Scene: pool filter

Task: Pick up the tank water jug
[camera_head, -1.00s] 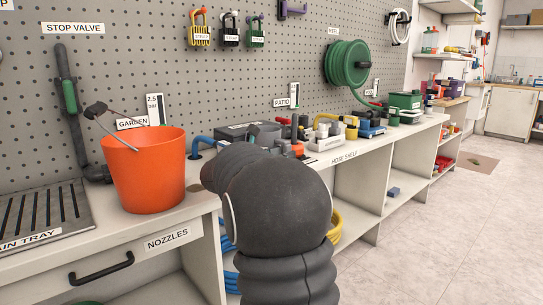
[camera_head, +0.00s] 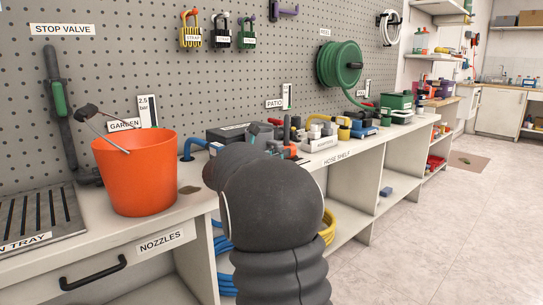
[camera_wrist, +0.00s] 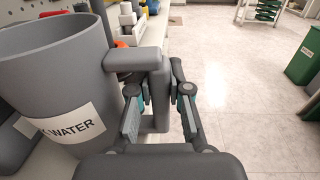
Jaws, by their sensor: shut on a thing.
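The tank water jug (camera_wrist: 50,85) is a large grey open-topped vessel at the left of the wrist view. Its white label reads "WATER", with the first part cut off. Its grey handle sticks out to the right. My gripper (camera_wrist: 159,100) has its two fingers on either side of the upright part of the handle and is shut on it. In the head view my dark arm covers the jug and most of the gripper, so I cannot tell whether the jug touches the bench.
An orange bucket (camera_head: 136,172) stands on the bench (camera_head: 190,205), beside the drain tray (camera_head: 40,222). Fittings and small boxes crowd the hose shelf behind my arm. A pegboard (camera_head: 290,60) rises behind.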

